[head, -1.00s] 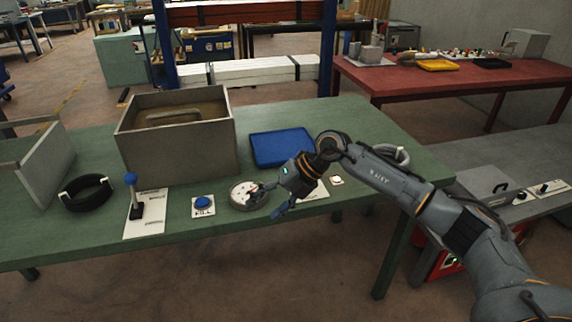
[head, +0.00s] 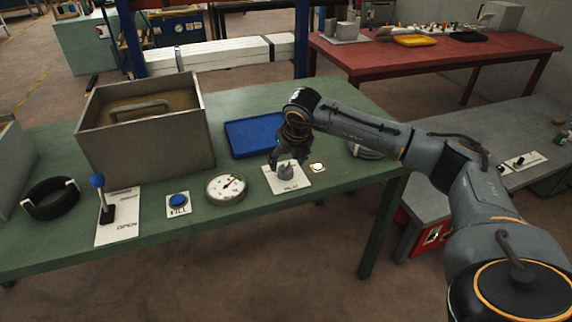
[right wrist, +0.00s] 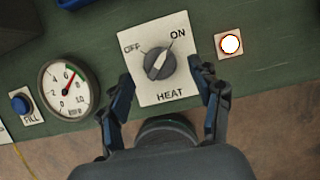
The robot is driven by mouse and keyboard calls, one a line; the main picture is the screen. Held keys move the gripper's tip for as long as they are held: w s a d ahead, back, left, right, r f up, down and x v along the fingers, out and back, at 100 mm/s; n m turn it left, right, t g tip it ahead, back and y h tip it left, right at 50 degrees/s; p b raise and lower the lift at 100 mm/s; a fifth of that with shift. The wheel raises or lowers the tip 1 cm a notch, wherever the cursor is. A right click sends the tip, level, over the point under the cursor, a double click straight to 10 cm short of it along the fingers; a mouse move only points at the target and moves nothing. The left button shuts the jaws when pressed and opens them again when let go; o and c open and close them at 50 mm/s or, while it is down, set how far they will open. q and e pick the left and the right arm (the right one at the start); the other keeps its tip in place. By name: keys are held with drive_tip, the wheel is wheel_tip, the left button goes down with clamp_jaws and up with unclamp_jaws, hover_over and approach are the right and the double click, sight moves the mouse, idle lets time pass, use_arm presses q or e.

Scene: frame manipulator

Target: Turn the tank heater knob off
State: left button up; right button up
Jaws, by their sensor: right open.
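The heater knob (right wrist: 160,64) is a dark grey dial on a white plate (right wrist: 148,87) marked OFF, ON and HEAT. In the right wrist view its pointer aims at ON, up and to the right. In the head view the knob (head: 286,172) is on the green table near its front edge. My right gripper (right wrist: 165,92) is open, with one finger on each side of the plate's lower part and the knob just beyond the fingertips. It shows in the head view above the knob (head: 288,160). No contact with the knob is visible. My left gripper is not in view.
A lit white indicator (right wrist: 230,43) sits right of the plate. A round gauge (head: 226,187), a blue FILL button (head: 178,200) and a blue-topped lever (head: 98,181) are to the left. A grey tank (head: 150,140) and a blue tray (head: 258,135) stand behind.

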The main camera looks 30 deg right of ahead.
sight(286, 166)
drive_tip(key=shift+x, duration=1.65)
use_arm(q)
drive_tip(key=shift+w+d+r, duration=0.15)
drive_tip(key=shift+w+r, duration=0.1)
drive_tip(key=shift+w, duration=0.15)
use_arm(e)
drive_tip(key=c, duration=1.1)
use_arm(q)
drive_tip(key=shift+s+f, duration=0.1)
use_arm(e)
drive_tip(key=shift+c, duration=0.2)
